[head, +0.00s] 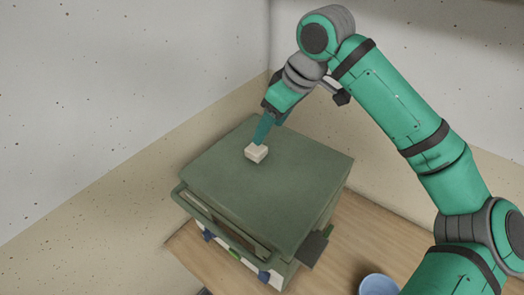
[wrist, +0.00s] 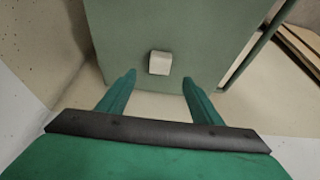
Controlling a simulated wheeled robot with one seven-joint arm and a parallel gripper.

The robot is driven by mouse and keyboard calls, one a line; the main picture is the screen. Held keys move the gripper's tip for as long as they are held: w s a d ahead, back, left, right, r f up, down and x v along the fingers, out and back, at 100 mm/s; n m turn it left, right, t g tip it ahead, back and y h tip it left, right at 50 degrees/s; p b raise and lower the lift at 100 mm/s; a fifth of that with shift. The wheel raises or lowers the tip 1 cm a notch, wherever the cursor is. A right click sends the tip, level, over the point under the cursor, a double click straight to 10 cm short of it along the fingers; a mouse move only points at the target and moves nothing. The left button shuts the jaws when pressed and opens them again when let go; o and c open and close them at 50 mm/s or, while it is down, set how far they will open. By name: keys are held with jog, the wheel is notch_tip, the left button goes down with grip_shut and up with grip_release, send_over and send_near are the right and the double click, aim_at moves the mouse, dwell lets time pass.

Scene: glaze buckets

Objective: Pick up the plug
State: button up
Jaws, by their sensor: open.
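The plug (head: 257,153) is a small pale cream block. It rests on the flat top of a green box-like appliance, toward its back edge. It also shows in the wrist view (wrist: 160,63), above the gap between the fingertips. My gripper (head: 262,139) comes down over the back of the box, with its fingers close to the plug in the head view. In the wrist view my gripper (wrist: 158,76) is open, one finger to each side of the gap, and nothing is between the fingers. Whether the fingertips are at the plug's height I cannot tell.
The green box (head: 245,205) has a handle bar (head: 215,222) along its front and stands on a wooden surface (head: 365,240). A blue round container (head: 378,284) stands at the lower right. Pale walls close in behind and at the left. The box top around the plug is clear.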

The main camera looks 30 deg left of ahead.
aim_at(259, 149)
jog(key=shift+x, duration=5.15)
jog(key=c, duration=1.5)
